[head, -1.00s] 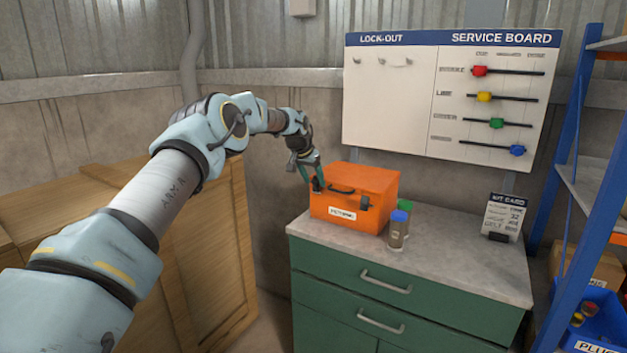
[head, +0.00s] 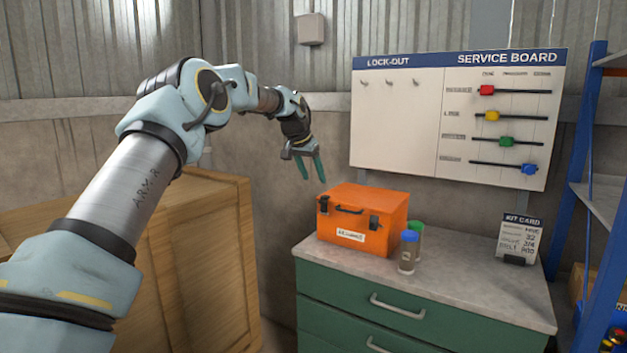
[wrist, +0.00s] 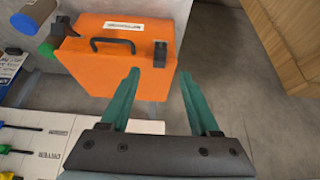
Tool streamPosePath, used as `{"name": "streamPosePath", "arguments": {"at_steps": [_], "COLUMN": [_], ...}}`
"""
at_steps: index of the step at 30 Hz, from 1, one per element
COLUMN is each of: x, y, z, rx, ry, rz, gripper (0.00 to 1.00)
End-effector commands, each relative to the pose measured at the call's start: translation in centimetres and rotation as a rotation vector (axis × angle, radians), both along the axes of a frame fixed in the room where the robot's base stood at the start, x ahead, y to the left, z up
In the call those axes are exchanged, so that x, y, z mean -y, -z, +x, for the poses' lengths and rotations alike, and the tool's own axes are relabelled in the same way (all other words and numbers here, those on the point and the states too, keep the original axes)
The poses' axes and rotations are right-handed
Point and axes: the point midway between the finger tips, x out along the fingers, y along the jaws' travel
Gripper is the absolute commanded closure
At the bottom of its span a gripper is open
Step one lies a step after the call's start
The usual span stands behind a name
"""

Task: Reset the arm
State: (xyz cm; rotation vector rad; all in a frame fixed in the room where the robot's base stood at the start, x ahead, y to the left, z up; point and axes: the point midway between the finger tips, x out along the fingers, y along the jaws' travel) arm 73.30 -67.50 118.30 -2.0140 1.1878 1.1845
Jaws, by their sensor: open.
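My gripper (head: 312,170) hangs open and empty in the head view, its two green fingers pointing down. It is above and a little left of the orange case (head: 362,218), apart from it. The case stands shut on the grey-topped green cabinet (head: 480,275), with a black handle, dark latches and a white label. In the wrist view my gripper (wrist: 157,85) shows both fingers spread, and the orange case (wrist: 120,60) appears beyond them with nothing between the fingers.
A blue-capped jar (head: 408,252) and a green-capped jar (head: 416,232) stand right of the case. A kit card (head: 518,238) stands further right. The service board (head: 455,120) hangs behind. A wooden crate (head: 200,270) is at left, blue shelving (head: 583,170) at right.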

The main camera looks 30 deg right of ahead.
Motion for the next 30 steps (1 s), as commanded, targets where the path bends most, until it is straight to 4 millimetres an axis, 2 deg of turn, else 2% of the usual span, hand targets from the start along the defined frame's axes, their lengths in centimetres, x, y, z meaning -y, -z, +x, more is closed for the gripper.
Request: {"name": "streamPosePath", "arguments": {"at_steps": [11, 14, 16, 20, 23, 26, 30], "x": [-0.1, -1.5, -3.5, -9.9, -15.9, -22.2, -31.3], "y": [0.0, 0.2, 0.5, 1.8, 3.0, 4.4, 6.3], "z": [0.0, 0.0, -0.1, -0.7, -1.7, -3.5, -7.3], "rx": [0.0, -0.003, -0.01, -0.032, -0.056, -0.086, -0.136], "ry": [-0.003, -0.019, -0.043, -0.128, -0.214, -0.313, -0.466], "rz": [0.001, 0.014, 0.034, 0.085, 0.124, 0.157, 0.191], "gripper": [0.38, 0.38, 0.38, 0.38, 0.38, 0.38, 0.38]}}
